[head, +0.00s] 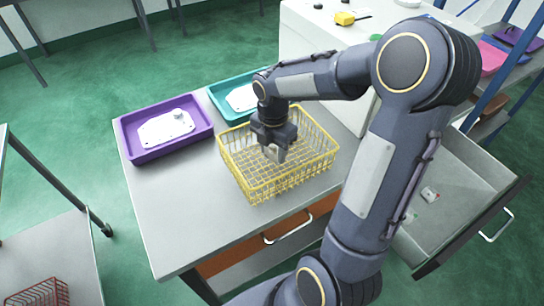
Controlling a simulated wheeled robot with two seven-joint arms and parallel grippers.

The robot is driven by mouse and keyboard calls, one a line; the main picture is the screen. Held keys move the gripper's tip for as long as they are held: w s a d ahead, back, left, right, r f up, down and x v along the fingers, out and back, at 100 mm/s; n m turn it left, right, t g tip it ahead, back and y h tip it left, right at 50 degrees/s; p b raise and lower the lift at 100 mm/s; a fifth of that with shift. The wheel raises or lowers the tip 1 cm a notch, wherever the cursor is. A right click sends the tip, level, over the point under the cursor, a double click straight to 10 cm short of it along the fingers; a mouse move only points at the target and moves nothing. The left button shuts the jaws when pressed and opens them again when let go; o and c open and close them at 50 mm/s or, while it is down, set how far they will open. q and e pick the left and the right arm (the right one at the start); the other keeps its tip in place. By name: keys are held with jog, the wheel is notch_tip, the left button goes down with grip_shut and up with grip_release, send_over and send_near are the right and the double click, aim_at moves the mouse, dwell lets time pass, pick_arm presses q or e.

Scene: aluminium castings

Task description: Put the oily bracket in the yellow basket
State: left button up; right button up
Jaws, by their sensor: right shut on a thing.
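The yellow wire basket (318,171) stands on the grey worktable. My right gripper (276,147) points down over the basket, with its fingertips at or inside the basket's opening. It is shut on a small light-grey metal piece, the bracket (275,155), of which only a part shows below the fingers. I cannot tell whether the piece touches the basket floor, and any oil on it is too small to see. My left gripper is out of view.
A purple tray (128,148) and a teal tray (220,101), each with a pale plate, stand left of and behind the basket. An open drawer (462,232) holds a small part at right. A red wire basket (40,294) is at lower left. The table's front left is clear.

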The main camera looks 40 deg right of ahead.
aim_at(272, 158)
jog(key=shift+w+f, duration=0.25)
jog(key=shift+f, duration=1.55)
jog(key=shift+f+b, duration=0.2)
jog(key=shift+b, duration=0.15)
jog(key=o, duration=1)
